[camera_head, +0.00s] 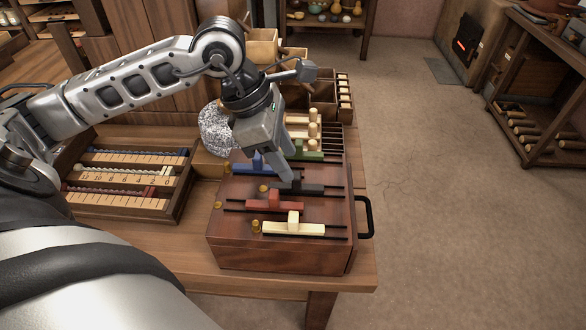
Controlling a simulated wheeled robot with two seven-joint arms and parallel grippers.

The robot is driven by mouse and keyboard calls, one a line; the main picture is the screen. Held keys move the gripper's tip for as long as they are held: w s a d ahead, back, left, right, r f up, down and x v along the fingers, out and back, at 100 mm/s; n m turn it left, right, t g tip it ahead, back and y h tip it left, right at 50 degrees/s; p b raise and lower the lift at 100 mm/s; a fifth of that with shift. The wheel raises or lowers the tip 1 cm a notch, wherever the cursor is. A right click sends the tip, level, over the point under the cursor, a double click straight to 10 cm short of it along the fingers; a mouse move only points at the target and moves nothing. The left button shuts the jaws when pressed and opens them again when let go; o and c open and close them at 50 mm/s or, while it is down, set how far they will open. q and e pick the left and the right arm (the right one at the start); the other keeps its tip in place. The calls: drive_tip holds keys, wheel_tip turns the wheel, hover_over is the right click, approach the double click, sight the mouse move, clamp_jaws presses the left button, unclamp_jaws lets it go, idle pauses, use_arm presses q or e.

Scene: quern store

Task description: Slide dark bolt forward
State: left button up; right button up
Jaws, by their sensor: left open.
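The dark bolt (312,189) is a near-black bar with a raised knob, lying in a slot on top of a reddish-brown wooden box (250,257). My left gripper (286,172) reaches down from above with its fingertips at the left part of the dark bolt, by its knob. The gripper is open, and its fingers partly hide the knob. I cannot tell whether they touch it. My right gripper is not in view.
A red bolt (273,203) and a cream bolt (308,229) lie nearer on the box; a blue bolt (243,167) and a green bolt (310,156) lie farther. A black handle (369,217) is on the right side. A tray with sliding scales (118,202) stands left.

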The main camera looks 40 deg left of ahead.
sight(296, 174)
use_arm(q)
drive_tip(key=shift+x, duration=2.05)
